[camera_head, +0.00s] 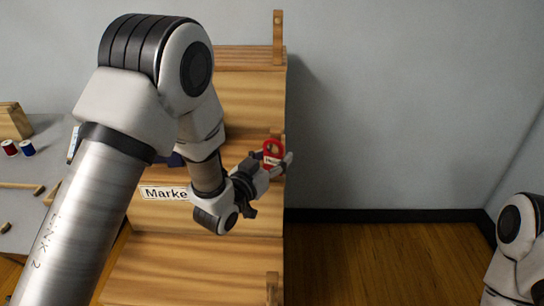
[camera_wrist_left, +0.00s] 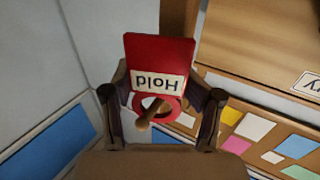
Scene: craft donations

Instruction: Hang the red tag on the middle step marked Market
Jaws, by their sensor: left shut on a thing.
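The red tag (camera_head: 272,151) has a ring and a pale label. In the left wrist view the tag (camera_wrist_left: 158,55) reads "Hold" upside down. My left gripper (camera_head: 276,161) is shut on it beside the right edge of the middle step. In the wrist view a wooden peg (camera_wrist_left: 150,112) shows in the ring's opening and its end overlaps the rim, so it appears to pass through. My right gripper is out of view.
The wooden step stand (camera_head: 240,212) has an upper peg post (camera_head: 278,38) and a lower one (camera_head: 272,288) on its right side. A grey table (camera_head: 45,215) with thread spools (camera_head: 27,147) stands left. The floor (camera_head: 390,260) to the right is clear.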

